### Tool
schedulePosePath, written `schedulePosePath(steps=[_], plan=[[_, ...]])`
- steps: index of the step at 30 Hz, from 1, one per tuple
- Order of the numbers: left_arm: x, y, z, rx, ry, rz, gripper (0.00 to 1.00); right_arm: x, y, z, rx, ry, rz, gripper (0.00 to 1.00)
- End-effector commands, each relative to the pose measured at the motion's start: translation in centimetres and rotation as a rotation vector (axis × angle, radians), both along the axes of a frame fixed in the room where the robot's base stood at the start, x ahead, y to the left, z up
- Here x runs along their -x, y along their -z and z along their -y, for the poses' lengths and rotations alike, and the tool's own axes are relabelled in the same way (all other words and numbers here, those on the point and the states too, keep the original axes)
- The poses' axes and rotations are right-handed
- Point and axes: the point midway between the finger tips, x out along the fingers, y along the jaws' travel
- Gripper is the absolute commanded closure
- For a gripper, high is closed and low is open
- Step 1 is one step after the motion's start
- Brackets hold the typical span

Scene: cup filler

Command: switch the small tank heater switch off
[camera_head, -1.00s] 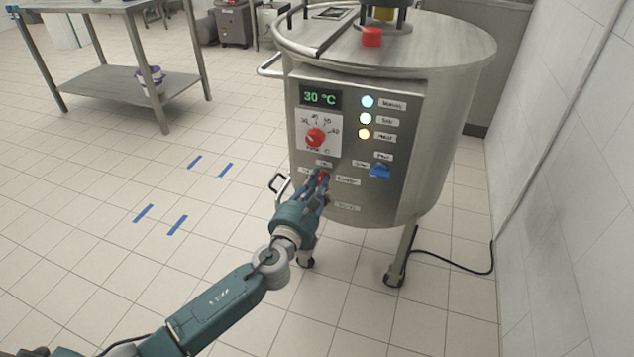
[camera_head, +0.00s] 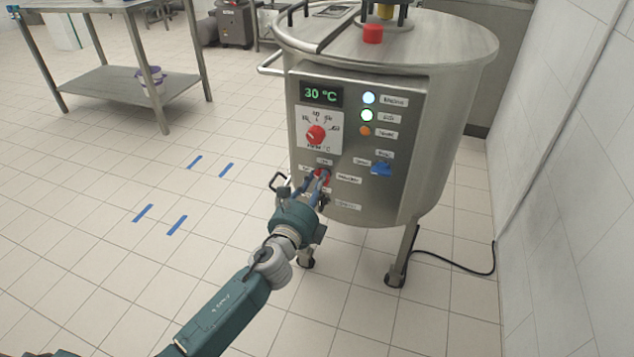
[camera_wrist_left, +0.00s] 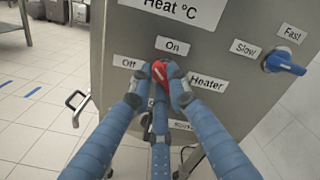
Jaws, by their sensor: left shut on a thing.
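The small tank (camera_head: 440,130) has a control panel on its front. The red heater switch (camera_wrist_left: 161,70) has an "On" label above it, an "Off" label to its left and a "Heater" label to its right. It also shows in the head view (camera_head: 325,173). My left gripper (camera_head: 319,178) is shut on the red switch, its blue fingers around it in the left wrist view (camera_wrist_left: 160,76). The fingers partly cover the switch, so its exact pointing is hard to tell. The lowest lamp (camera_head: 365,131) on the panel is a dull orange. My right gripper is not in view.
A red temperature dial (camera_head: 316,135) sits above the switch, under a display (camera_head: 320,94) reading 30 °C. A blue knob (camera_head: 381,169) sits to the right. A white wall (camera_head: 575,150) stands at right; a steel table (camera_head: 110,82) stands back left.

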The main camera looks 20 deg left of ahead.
Motion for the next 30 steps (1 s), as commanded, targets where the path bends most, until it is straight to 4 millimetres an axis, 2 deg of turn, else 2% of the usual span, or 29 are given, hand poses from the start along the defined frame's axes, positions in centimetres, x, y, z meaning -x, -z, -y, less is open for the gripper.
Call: schedulePosePath(steps=[5, 13, 21, 30], plan=[[0.1, 0.3, 0.1, 0.170, -0.001, -0.008, 1.00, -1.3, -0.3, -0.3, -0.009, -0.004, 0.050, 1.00], [0.0, 0.4, 0.1, 0.421, -0.002, -0.017, 1.00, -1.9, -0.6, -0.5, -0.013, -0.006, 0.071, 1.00], [0.1, 0.5, 0.1, 0.622, -0.002, -0.025, 1.00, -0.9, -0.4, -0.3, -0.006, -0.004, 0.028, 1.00], [0.1, 0.6, 0.2, 0.746, -0.003, -0.029, 1.00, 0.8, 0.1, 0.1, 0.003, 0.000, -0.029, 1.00]])
